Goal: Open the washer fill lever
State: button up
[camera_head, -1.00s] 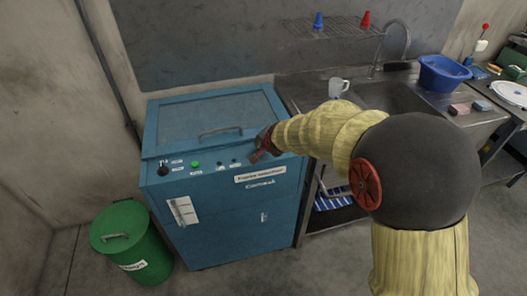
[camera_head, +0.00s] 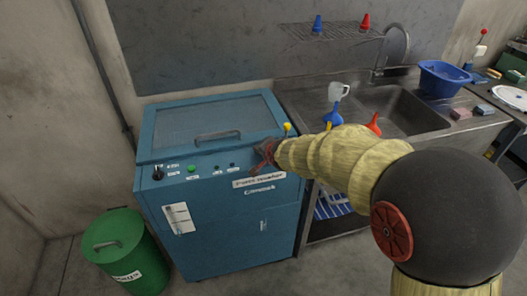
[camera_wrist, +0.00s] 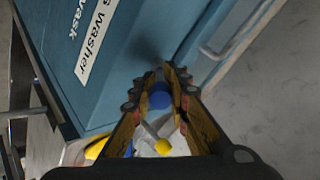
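The blue parts washer (camera_head: 235,225) stands left of the sink, with a lid, small panel controls and a label on its front. A small yellow knob (camera_head: 287,128) shows at its right rear edge and may be the fill lever's; I cannot tell. My gripper (camera_head: 260,155) reaches in from the right over the washer's front right corner. In the wrist view my fingers (camera_wrist: 161,75) are apart. A blue round thing (camera_wrist: 158,97) shows between them, with no clear contact. A yellow ball on a pale rod (camera_wrist: 163,147) shows nearer the gripper base.
Right of the washer is a sink (camera_head: 395,108) with a blue basin (camera_head: 443,76) beside it. A pale mug (camera_head: 339,91) stands at the sink's left. A green bin (camera_head: 125,255) stands left of the washer. A wire shelf (camera_head: 335,30) hangs above.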

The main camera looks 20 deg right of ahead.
jog(key=o, duration=0.5)
jog(key=v, duration=1.2)
